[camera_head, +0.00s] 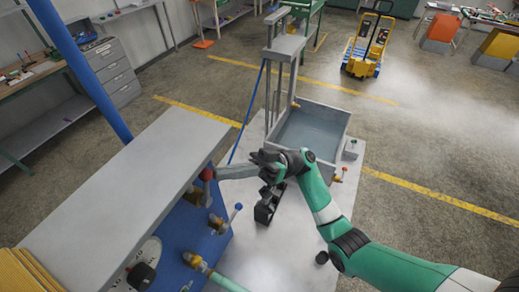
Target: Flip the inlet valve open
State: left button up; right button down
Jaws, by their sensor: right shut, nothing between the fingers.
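A blue panel (182,228) under a grey top carries several small valves. One has a red handle (206,174), one has a blue lever (237,208) on a brass body, and a yellow fitting (195,262) sits lower down with a pale green hose. I cannot tell which one is the inlet valve. My right gripper (264,213) is shut and empty, pointing down over the pale base plate. It is to the right of the blue lever, apart from it. My left gripper is not in view.
A grey open tank (320,128) stands behind my right gripper, with a small red-handled valve (342,172) at its side. A grey hose (236,171) runs from the panel towards my right wrist. The pale base plate (285,255) has clear room in front.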

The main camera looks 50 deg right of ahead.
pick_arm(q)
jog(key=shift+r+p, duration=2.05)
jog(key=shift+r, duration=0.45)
pick_arm(e)
jog(key=shift+s+a+r+n+g+h, duration=0.1)
jog(key=shift+a+r+n+g+h, duration=0.25)
jog(key=shift+n+g, duration=0.2)
jog(key=shift+a+r+n+g+h, duration=0.25)
jog(key=shift+a+n+g+h, duration=0.2)
jog(key=shift+n+g, duration=0.1)
jog(key=shift+f, duration=0.1)
